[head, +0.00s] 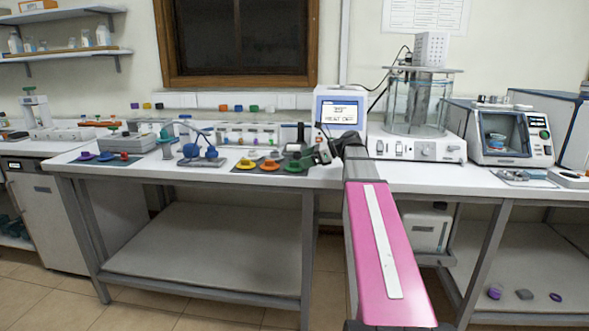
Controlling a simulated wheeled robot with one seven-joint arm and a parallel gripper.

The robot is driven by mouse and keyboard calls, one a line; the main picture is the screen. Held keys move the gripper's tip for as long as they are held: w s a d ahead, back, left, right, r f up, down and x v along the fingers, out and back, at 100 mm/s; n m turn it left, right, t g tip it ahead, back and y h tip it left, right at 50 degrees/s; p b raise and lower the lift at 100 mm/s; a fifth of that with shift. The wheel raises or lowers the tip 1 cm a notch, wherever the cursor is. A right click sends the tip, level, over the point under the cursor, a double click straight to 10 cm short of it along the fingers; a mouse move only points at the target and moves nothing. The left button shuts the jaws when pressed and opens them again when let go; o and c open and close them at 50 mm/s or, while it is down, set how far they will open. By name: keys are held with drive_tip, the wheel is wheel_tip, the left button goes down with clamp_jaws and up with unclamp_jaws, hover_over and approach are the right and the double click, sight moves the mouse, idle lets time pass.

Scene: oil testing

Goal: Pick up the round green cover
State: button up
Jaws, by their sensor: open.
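The round green cover (293,168) lies at the right end of a dark mat (232,168) on the bench. A yellow cover (246,164) and an orange cover (269,166) lie in a row to its left. My arm reaches over the bench from the lower right. My gripper (313,154) is small and dark here, just right of and slightly above the green cover in the picture. It is open, and I see nothing held in it. Contact with the cover cannot be made out.
A white device with a screen (340,110) stands behind my gripper. A glass bath (415,105) is to the right. Blue apparatus (200,152) stands left of the mat.

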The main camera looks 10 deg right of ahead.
sight(294, 162)
drive_tip(key=x, duration=0.5)
drive_tip(key=shift+c, duration=0.3)
drive_tip(key=c, duration=0.8)
